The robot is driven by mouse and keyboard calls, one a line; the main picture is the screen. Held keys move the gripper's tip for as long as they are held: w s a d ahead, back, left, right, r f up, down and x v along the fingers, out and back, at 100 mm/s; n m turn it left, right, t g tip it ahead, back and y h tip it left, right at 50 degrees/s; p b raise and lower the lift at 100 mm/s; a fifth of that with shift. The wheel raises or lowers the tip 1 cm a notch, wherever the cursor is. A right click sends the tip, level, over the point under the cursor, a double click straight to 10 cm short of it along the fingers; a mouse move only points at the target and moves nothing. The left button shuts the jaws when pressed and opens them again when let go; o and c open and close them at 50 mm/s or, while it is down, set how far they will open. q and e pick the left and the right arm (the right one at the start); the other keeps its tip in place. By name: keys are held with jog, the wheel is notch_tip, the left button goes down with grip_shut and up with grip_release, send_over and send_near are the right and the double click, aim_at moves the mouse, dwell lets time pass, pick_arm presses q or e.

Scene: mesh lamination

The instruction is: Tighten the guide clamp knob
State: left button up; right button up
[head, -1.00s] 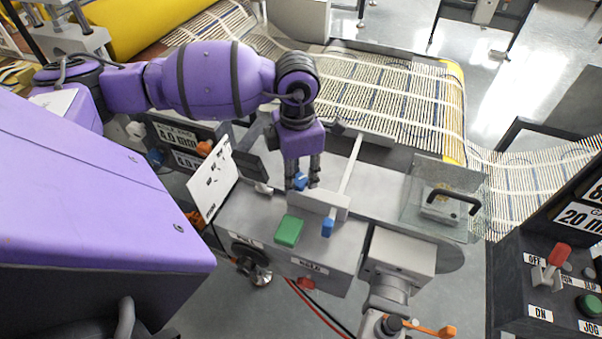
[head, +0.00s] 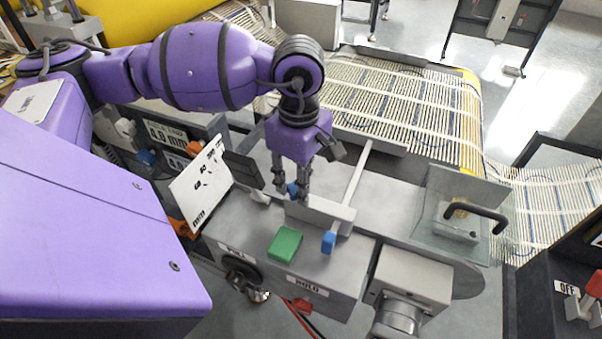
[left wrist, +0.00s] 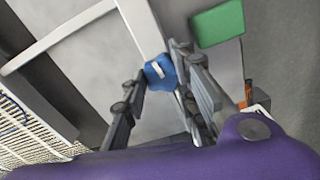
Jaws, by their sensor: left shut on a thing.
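The guide clamp knob is small and blue. It shows in the left wrist view (left wrist: 160,73) between my gripper's fingers, with a pale mark on its top. In the head view the knob (head: 292,190) is partly covered by the fingers. It sits at the left end of a light grey guide bar (head: 322,212) on the machine table. My left gripper (head: 298,192) points down and is shut on the knob. My right gripper is in neither view.
A green block (head: 285,243) and a blue-tipped rod end (head: 329,242) are close to the bar. A white scale plate (head: 200,186) stands to the left. A clear guard with a black handle (head: 476,213) is to the right. Striped mesh (head: 400,105) lies behind.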

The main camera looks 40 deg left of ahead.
pick_arm(q)
jog(key=shift+w+a+r+m+b, duration=0.1)
jog(key=shift+w+r+m+b, duration=0.1)
jog(key=shift+w+m+b, duration=0.3)
jog(key=shift+s+r+m, duration=0.1)
jog(key=shift+m, duration=0.2)
jog(key=o, duration=0.9)
jog(key=shift+o, duration=0.4)
jog(key=shift+s+f, duration=0.1)
jog(key=shift+f, duration=0.15)
notch_tip(320, 180, up, 12)
jog(key=shift+s, duration=0.1)
